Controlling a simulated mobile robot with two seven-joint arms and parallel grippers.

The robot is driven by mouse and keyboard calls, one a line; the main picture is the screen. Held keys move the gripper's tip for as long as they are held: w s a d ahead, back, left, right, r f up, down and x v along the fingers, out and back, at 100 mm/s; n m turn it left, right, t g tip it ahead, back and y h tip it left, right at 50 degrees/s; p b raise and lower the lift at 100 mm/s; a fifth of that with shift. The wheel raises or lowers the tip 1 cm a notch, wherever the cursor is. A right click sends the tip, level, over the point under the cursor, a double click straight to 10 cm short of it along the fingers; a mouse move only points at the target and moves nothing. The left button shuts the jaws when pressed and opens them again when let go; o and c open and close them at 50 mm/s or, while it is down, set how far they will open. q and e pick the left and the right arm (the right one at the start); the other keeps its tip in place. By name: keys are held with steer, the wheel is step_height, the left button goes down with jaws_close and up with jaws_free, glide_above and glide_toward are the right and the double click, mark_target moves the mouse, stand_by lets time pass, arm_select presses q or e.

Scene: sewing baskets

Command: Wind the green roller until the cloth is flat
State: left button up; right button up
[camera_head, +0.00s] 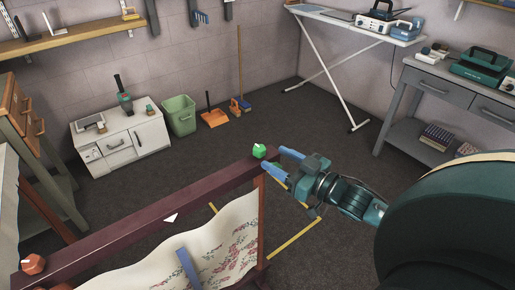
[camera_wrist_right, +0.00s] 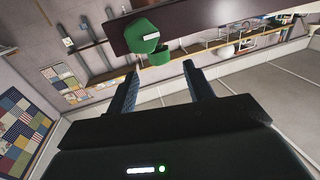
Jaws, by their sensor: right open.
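The green roller knob (camera_head: 259,150) sits on the far right end of a dark red beam (camera_head: 130,220) and has a white mark. In the right wrist view the green knob (camera_wrist_right: 145,36) is at the top, beyond the fingertips. The patterned cloth (camera_head: 225,235) hangs below the beam in loose, wavy folds. My right gripper (camera_head: 281,160) is open just right of the knob, with its fingers towards it. In the wrist view nothing is between its fingers (camera_wrist_right: 160,68). My left gripper is not clearly seen.
An orange-red knob (camera_head: 33,264) is at the beam's near left end. A white pointer (camera_head: 171,218) is on the beam, and a blue strip (camera_head: 187,268) stands before the cloth. A white cabinet (camera_head: 120,143) and green bin (camera_head: 179,115) stand behind. Floor beyond the beam is clear.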

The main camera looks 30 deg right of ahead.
mark_target(258, 147)
steer(key=shift+x, duration=3.5)
steer(key=shift+c, duration=0.2)
